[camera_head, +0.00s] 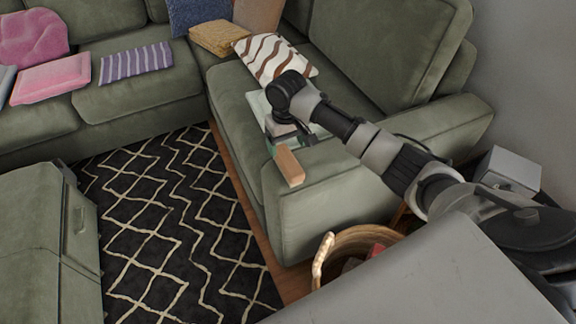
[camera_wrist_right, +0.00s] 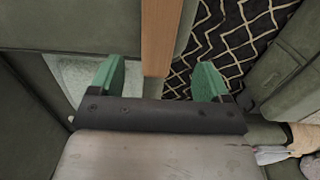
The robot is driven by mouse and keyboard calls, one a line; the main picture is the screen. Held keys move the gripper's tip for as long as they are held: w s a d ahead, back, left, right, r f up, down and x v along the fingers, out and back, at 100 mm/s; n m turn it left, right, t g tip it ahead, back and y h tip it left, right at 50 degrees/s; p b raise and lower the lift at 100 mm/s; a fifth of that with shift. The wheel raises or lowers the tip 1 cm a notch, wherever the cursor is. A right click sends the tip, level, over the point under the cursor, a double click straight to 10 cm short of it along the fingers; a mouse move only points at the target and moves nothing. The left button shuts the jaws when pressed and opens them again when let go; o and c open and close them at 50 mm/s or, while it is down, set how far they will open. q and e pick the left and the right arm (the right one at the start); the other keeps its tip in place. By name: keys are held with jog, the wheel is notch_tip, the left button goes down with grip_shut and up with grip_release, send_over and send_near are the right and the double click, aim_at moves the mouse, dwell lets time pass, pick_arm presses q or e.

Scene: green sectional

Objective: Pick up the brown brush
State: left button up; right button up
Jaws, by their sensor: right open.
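The brown brush (camera_head: 289,166) shows as a plain light-brown block at the front edge of the green sectional's right part, beside the armrest. My right gripper (camera_head: 282,140) is open at its far end, reaching down over the seat. In the right wrist view the brush (camera_wrist_right: 161,35) runs down from the top edge, and its near end lies between the two green fingertips of the gripper (camera_wrist_right: 158,80). There is a gap on both sides, and the fingers are not closed on it. I cannot tell its exact height relative to the fingertips. My left gripper is not in view.
A pale cloth or cushion lies under my gripper. A wicker basket (camera_head: 325,262) stands by the armrest. A black patterned rug (camera_head: 170,230) covers the floor.

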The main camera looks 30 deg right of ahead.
aim_at(288, 159)
jog(key=shift+f, duration=0.9)
notch_tip(288, 159, down, 4)
jog(key=shift+s+d+f+b, duration=0.1)
jog(key=shift+s+f+b, duration=0.1)
jog(key=shift+b, duration=0.3)
jog(key=shift+w+f, duration=0.1)
jog(key=shift+f, duration=0.35)
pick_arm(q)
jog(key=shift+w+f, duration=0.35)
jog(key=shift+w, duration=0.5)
pick_arm(e)
jog(key=shift+r, duration=0.1)
jog(key=c, duration=1)
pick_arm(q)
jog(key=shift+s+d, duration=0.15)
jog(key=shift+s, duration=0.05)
pick_arm(e)
jog(key=shift+c, duration=0.2)
jog(key=shift+r, duration=0.1)
